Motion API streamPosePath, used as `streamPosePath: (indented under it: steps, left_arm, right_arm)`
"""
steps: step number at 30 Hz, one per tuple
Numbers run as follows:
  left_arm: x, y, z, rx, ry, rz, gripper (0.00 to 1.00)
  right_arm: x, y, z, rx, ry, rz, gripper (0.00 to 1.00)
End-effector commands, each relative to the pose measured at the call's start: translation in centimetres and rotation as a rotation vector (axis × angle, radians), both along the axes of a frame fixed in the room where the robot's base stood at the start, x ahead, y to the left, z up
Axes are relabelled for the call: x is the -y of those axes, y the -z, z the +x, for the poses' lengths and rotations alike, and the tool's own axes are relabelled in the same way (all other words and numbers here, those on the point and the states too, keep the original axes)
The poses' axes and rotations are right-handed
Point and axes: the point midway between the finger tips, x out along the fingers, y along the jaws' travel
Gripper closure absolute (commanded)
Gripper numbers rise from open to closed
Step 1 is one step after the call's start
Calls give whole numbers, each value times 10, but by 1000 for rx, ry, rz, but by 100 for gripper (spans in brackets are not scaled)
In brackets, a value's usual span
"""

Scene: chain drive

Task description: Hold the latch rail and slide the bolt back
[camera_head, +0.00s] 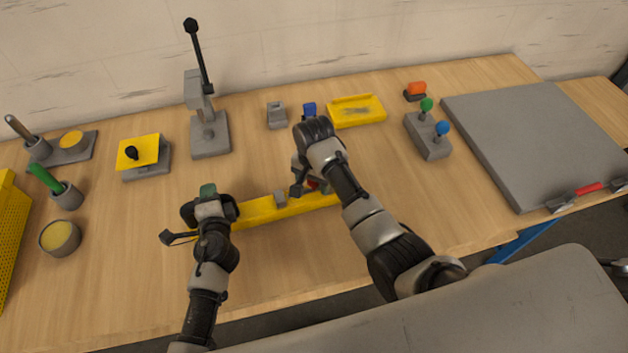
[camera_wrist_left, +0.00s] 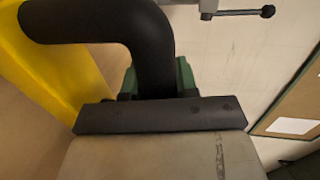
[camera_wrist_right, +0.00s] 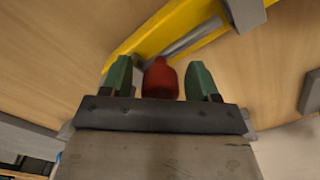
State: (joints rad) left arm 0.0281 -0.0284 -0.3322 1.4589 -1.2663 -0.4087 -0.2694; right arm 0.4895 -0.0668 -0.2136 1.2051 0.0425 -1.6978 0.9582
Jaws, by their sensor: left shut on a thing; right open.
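The yellow latch rail (camera_head: 258,212) lies across the front middle of the bench. It also shows in the left wrist view (camera_wrist_left: 60,60). My left gripper (camera_head: 207,192) is shut on the black curved handle (camera_wrist_left: 105,22) at the rail's left end. My right gripper (camera_head: 312,184) is open over the rail's right part, its green fingers on either side of the bolt's red knob (camera_wrist_right: 160,80). The knob sits between the fingers with small gaps. The grey bolt rod (camera_wrist_right: 192,40) lies along the rail beyond the knob. My right arm hides part of the bolt in the head view.
A grey lever stand (camera_head: 209,135), a yellow tray (camera_head: 357,112) and a box with green and blue knobs (camera_head: 430,138) stand farther back. A round tin (camera_head: 60,238) stands left. A grey panel (camera_head: 540,135) covers the right. The wood in front of the rail is mostly clear.

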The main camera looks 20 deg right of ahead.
Motion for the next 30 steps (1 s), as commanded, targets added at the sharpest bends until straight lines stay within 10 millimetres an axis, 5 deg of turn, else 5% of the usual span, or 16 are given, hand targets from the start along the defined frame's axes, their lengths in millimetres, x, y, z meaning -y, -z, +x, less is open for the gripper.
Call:
streamPosePath:
  steps: [10, 22, 30]
  left_arm:
    - [0, 1, 0, -1, 1, 1, 100]
    - [1, 1, 0, -1, 2, 0, 100]
    - [1, 1, 0, -1, 2, 1, 100]
  right_arm:
    - [0, 5, 0, 1, 1, 1, 40]
    - [0, 4, 0, 1, 1, -1, 100]
    - [-17, 4, -1, 0, 0, 3, 100]
